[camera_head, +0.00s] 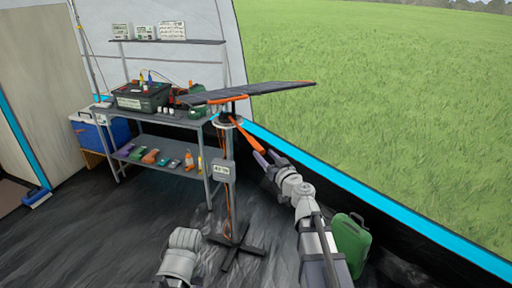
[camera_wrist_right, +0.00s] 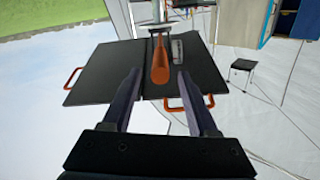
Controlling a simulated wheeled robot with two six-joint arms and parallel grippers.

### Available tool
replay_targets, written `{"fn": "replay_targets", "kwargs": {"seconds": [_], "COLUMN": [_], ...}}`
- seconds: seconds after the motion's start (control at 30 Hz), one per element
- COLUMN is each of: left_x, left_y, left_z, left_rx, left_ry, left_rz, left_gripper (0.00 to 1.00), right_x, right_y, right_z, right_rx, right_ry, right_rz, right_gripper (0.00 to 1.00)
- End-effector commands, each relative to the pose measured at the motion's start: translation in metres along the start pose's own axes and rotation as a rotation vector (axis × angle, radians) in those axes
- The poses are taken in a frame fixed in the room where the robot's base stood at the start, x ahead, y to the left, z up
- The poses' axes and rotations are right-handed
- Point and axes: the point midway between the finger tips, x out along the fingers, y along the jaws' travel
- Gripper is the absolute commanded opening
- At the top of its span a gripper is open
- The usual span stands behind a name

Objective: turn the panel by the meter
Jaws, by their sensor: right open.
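The dark panel (camera_head: 255,92) has orange edge handles and sits tilted on top of a pole stand (camera_head: 228,205). An orange lever (camera_head: 248,138) slopes down from the panel mount. A small pale meter box (camera_head: 222,170) is fixed to the pole. My right gripper (camera_head: 264,156) is open, just below the lever's lower end. In the right wrist view the orange lever (camera_wrist_right: 160,65) lies between the spread fingertips of my right gripper (camera_wrist_right: 158,80), with the panel (camera_wrist_right: 105,75) around it; contact cannot be told. Of my left arm only a link shows, not its gripper.
A grey workbench (camera_head: 160,120) behind the stand carries a black box (camera_head: 140,97), with several coloured items on its lower shelf. A blue cooler (camera_head: 95,132) stands left. A green can (camera_head: 350,242) is beside my right arm. The dark floor at left front is clear.

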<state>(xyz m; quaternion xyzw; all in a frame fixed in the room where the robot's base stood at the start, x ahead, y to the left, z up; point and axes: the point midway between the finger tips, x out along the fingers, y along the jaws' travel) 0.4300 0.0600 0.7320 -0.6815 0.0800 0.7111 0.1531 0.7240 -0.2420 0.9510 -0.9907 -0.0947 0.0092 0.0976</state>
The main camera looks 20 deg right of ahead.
Motion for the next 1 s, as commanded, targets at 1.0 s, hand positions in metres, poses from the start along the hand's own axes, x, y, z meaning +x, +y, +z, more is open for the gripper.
{"fn": "replay_targets", "kwargs": {"seconds": [1.0], "left_x": [0.0], "left_y": [0.0], "left_z": [0.0], "left_rx": [0.0], "left_ry": [0.0], "left_rz": [0.0], "left_gripper": [0.45], "right_x": [0.076], "right_y": [0.0], "right_z": [0.0], "right_rx": [0.0], "right_ry": [0.0], "right_rz": [-0.001], "right_gripper": [0.45]}}
